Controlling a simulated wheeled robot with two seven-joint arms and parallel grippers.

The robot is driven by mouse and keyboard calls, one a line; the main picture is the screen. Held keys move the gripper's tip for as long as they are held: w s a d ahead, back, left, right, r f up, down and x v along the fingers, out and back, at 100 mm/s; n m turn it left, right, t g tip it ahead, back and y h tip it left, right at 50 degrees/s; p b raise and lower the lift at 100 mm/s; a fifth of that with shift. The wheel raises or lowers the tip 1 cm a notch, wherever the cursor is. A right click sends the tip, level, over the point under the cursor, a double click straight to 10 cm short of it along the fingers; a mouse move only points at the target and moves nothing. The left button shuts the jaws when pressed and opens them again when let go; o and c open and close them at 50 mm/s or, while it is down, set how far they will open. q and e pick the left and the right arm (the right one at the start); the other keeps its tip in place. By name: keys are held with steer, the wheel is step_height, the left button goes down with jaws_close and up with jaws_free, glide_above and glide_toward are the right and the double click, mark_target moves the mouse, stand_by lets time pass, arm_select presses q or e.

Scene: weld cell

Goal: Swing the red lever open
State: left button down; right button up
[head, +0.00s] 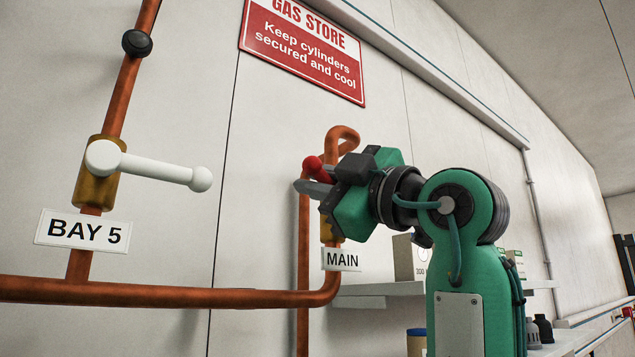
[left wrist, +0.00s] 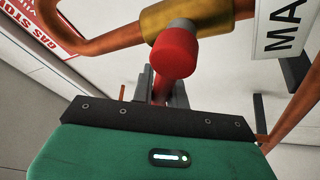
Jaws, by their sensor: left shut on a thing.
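The red lever (head: 313,166) is on the MAIN valve, mostly hidden in the head view behind my left gripper (head: 315,180). In the left wrist view the lever's round red hub (left wrist: 174,52) sits on the brass valve body (left wrist: 168,17), and its arm runs down between my fingers (left wrist: 162,95). The gripper is shut on the lever arm. The lever's far end is hidden by the gripper. The MAIN label (head: 341,259) hangs below the valve. My right gripper is in neither view.
Copper pipes (head: 170,295) run along the wall. A shelf (head: 375,290) with boxes stands behind my arm. A red gas store sign (head: 303,45) is above.

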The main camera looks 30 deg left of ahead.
arm_select(q)
steer(key=c, duration=1.4)
jaws_free()
steer(key=b+v, duration=0.5)
steer(key=v, duration=0.8)
steer(key=shift+d+f, duration=0.15)
steer(key=shift+d, duration=0.25)
